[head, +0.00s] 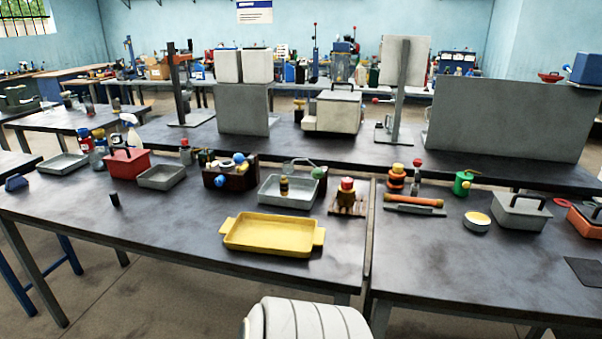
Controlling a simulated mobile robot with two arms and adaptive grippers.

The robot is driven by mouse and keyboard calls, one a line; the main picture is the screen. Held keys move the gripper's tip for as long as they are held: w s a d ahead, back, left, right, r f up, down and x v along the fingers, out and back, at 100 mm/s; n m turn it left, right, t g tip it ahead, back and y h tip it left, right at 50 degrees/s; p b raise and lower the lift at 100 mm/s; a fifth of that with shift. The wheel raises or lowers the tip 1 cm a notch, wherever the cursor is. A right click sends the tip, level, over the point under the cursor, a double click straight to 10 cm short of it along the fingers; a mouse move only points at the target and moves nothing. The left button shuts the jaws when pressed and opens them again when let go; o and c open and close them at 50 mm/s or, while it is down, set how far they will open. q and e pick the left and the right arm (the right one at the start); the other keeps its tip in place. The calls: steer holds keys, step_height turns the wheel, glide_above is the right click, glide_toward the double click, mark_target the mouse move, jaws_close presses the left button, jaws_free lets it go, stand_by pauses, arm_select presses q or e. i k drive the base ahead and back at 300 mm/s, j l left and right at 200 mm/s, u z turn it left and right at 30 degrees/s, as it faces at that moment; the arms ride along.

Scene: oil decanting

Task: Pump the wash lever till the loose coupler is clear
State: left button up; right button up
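A grey wash tray (268,199) sits near the middle of the near table. A small dark coupler-like piece with an amber band (284,188) stands upright in it. A thin curved arm with a green end (317,173) rises at the tray's back; I cannot tell whether it is the wash lever. Left of the tray is a dark brown block with blue balls and pale rings (238,172). Whether the coupler is dirty or clear is too small to tell. Neither of my grippers is in view.
A yellow tray (270,234) lies in front. A red-capped amber bottle (347,193) stands on a wooden rack to the right. A red toolbox (127,164) and a small black cylinder (115,200) are at left.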

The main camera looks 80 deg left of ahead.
mark_target(317, 173)
steer(key=u, duration=2.65)
steer(key=l+u, duration=0.15)
steer(key=u, duration=0.35)
steer(key=k+l+u, duration=0.1)
steer(key=u, duration=0.35)
steer(key=k, duration=0.05)
